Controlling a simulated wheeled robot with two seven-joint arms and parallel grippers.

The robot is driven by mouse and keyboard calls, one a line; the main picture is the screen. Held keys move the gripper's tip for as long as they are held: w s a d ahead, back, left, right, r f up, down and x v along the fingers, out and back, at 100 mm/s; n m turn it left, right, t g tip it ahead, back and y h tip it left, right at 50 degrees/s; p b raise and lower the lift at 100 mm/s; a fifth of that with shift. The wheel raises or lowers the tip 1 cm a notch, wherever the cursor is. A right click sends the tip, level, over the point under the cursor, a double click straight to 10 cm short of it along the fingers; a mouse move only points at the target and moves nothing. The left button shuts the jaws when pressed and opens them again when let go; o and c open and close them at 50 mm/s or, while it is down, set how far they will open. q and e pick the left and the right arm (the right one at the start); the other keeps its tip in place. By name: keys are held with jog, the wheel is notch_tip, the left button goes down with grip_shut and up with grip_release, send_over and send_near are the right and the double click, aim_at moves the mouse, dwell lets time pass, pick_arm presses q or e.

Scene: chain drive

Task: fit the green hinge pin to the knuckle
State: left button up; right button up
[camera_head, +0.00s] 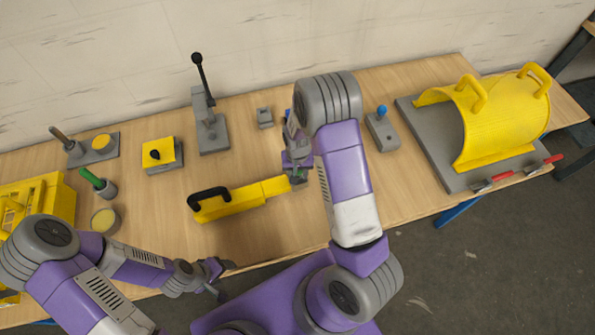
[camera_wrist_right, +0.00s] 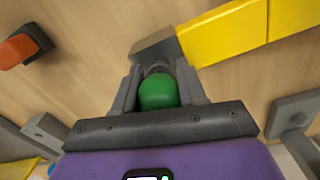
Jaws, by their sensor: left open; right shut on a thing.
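The green hinge pin (camera_wrist_right: 158,93) is between the fingers of my right gripper (camera_wrist_right: 158,90) in the right wrist view, its rounded green end toward the camera. My right gripper is shut on it. A grey block (camera_wrist_right: 152,46), which looks like the knuckle, sits just beyond the pin at the end of a yellow bar (camera_wrist_right: 222,32). The pin's far end is hidden, so I cannot tell whether it is in the knuckle. In the head view my right gripper (camera_head: 297,168) is at the yellow bar's right end. My left gripper (camera_head: 217,274) is open and empty near the front edge.
The yellow bar (camera_head: 240,202) has a black handle. Behind it stand a lever press (camera_head: 210,134) and a small grey block (camera_head: 264,117). A green-handled tool (camera_head: 93,179) stands in a cup at left. A yellow curved guard (camera_head: 500,122) is at right.

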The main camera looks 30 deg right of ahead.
jog(key=shift+f, duration=0.4)
jog(key=o, duration=1.2)
notch_tip(320, 180, up, 8)
jog(key=shift+f, duration=0.2)
